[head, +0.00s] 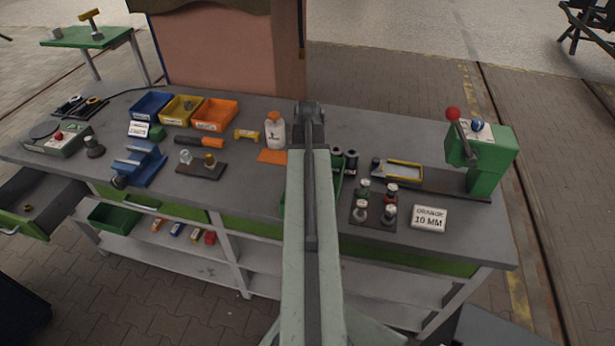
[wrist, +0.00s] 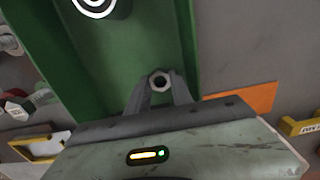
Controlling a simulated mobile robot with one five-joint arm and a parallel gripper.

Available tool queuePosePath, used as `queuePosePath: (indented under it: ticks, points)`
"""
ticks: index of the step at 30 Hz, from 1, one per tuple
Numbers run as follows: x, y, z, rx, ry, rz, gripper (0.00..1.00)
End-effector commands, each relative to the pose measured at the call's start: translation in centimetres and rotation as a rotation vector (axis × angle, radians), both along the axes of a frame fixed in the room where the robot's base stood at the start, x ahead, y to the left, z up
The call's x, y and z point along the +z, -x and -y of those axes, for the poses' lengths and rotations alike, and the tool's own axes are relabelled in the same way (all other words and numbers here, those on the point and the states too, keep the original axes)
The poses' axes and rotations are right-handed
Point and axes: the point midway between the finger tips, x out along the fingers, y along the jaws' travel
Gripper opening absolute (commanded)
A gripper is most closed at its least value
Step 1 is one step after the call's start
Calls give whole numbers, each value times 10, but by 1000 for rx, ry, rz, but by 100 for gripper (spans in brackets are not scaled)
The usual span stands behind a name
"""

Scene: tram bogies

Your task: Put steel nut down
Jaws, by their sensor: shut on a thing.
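The steel nut (wrist: 160,82) is a small metal ring with a dark hole, seen in the wrist view between the tips of my gripper (wrist: 160,88). The gripper is shut on it. Below it in that view is a green tray (wrist: 160,35) with raised sides; the height of the nut above its floor is hard to tell. In the head view my arm hides the nut and most of the green tray (head: 336,187).
In the wrist view a dark round thing with white rings (wrist: 95,5) is at the tray's upper left, and an orange sheet (wrist: 245,98) lies right of the tray. In the head view a white bottle (head: 275,131) and two dark cylinders (head: 350,162) stand close by. A green press (head: 490,155) stands at right.

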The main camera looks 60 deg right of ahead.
Motion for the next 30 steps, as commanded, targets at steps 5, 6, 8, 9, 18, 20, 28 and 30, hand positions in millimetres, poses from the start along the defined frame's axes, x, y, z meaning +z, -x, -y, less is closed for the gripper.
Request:
queuePosePath:
  ticks: [5,6,8,9,18,20,28,30]
  points:
    - [-4,0,0,0,0,0,0]
    - [-3,0,0,0,0,0,35]
    - [-2,0,0,1,0,0,36]
    - [-2,0,0,1,0,0,36]
    - [1,-1,-1,1,0,0,36]
    - [6,-1,-1,1,0,0,36]
    - [53,-1,-1,2,0,0,36]
    - [69,-1,-1,2,0,0,36]
